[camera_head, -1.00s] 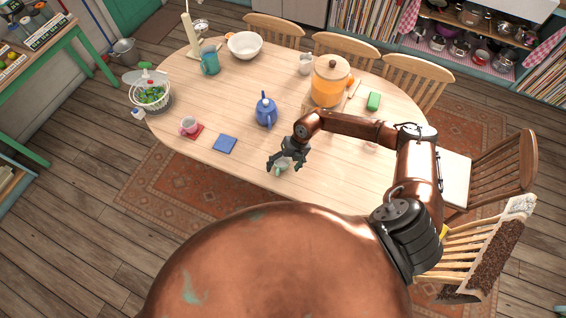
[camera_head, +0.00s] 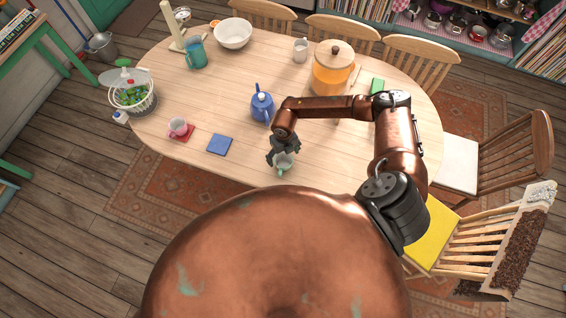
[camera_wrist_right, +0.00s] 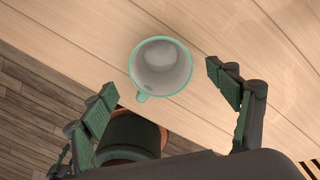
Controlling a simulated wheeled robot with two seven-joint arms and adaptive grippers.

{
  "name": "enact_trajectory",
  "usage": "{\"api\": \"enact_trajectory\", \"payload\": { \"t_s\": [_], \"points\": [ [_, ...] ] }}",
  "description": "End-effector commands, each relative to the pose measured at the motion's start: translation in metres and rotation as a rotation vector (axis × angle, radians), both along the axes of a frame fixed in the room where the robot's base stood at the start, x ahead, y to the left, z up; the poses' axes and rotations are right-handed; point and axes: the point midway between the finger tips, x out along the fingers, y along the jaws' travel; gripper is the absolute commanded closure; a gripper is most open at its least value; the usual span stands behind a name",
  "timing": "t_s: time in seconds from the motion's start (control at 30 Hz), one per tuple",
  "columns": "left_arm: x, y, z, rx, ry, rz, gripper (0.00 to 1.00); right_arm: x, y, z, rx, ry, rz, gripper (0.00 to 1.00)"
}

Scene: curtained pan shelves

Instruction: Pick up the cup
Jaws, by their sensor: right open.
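A pale cup with a mint-green rim (camera_head: 284,161) stands at the near edge of the wooden table (camera_head: 190,105). In the right wrist view the cup (camera_wrist_right: 161,66) is upright and empty, with its handle toward my gripper. My right gripper (camera_head: 281,154) is over the cup in the head view, partly covering it. In the wrist view the same gripper (camera_wrist_right: 160,80) has its fingers wide apart, with the cup ahead between the fingertips and no finger visibly touching it. My left gripper is not in view.
A blue teapot (camera_head: 262,107) stands behind and left of my right gripper. A blue coaster (camera_head: 219,144) and a pink cup (camera_head: 178,127) on a red coaster (camera_head: 187,136) are farther left. An orange drink dispenser (camera_head: 332,75) stands behind my right arm.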

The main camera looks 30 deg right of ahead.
Motion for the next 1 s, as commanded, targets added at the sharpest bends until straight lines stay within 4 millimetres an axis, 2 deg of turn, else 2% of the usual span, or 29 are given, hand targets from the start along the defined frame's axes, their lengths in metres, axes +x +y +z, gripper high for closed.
{"api": "enact_trajectory", "payload": {
  "t_s": [0.1,0.23,0.4,0.53,1.0],
  "points": [
    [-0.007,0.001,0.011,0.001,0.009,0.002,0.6,-0.006,-0.002,-0.016,0.001,0.004,-0.001,0.19],
    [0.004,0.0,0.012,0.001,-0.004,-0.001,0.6,-0.004,-0.001,-0.033,0.002,0.001,0.0,0.19],
    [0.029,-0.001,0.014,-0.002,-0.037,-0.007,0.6,-0.003,-0.001,-0.039,0.002,0.0,0.002,0.19],
    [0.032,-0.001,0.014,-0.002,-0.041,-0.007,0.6,-0.003,-0.001,-0.039,0.002,0.0,0.003,0.19],
    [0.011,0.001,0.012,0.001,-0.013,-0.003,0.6,-0.003,0.0,-0.039,0.002,0.0,0.004,0.51]
  ]
}}
